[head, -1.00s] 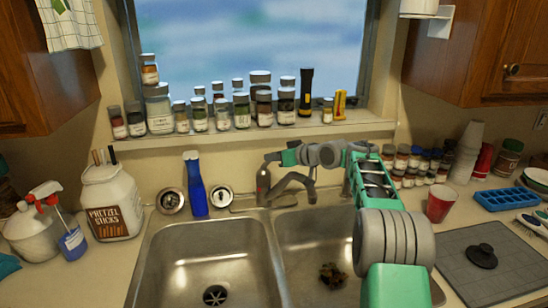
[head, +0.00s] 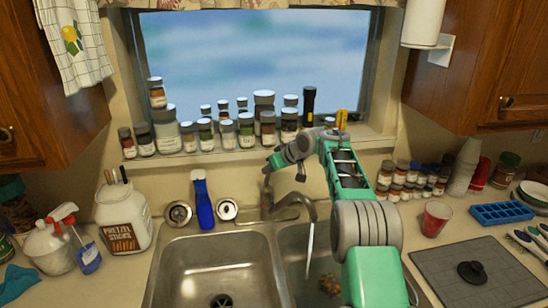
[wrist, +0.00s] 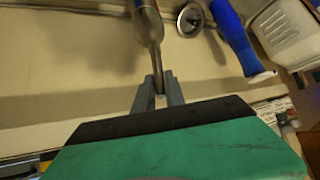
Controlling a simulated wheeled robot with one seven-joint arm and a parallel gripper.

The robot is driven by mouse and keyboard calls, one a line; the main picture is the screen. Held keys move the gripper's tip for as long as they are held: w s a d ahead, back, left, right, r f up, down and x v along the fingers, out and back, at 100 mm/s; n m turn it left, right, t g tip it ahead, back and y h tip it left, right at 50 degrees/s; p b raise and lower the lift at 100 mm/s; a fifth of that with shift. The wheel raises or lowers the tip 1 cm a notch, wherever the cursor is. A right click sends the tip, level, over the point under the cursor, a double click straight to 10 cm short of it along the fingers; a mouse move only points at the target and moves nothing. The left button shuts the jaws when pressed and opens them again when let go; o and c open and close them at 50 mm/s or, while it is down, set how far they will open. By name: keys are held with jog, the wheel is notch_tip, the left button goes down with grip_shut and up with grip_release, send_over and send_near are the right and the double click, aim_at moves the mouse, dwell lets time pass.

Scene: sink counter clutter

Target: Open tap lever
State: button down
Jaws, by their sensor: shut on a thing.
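The metal tap (head: 267,206) stands behind the double sink, its spout (head: 296,200) curving over the right basin. A thin stream of water (head: 310,238) falls from the spout. My gripper (head: 269,168) is at the top of the tap, reaching in from the right. In the wrist view my gripper (wrist: 158,98) has its two grey fingers closed around the narrow end of the tap lever (wrist: 157,66). The lever's tip is partly hidden between the fingers. In the head view the lever is small and hard to make out beside the fingers.
A blue bottle (head: 203,203) stands between two drain strainers left of the tap. Spice jars line the window sill (head: 255,152) above my gripper. A red cup (head: 435,218) and jars stand to the right. Both basins lie below, with brown debris (head: 330,284) in the right one.

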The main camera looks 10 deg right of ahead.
jog(key=shift+w+a+g+h, duration=0.2)
jog(key=shift+w+g+h, duration=0.1)
jog(key=shift+g, duration=0.1)
jog(key=c, duration=1.4)
grip_release()
jog(key=shift+r, duration=0.1)
jog(key=b+v, duration=0.1)
jog(key=v, duration=0.6)
jog(key=shift+s+r+b, duration=0.25)
jog(key=shift+r+b, duration=0.05)
jog(key=shift+b, duration=0.05)
jog(key=shift+d, duration=0.1)
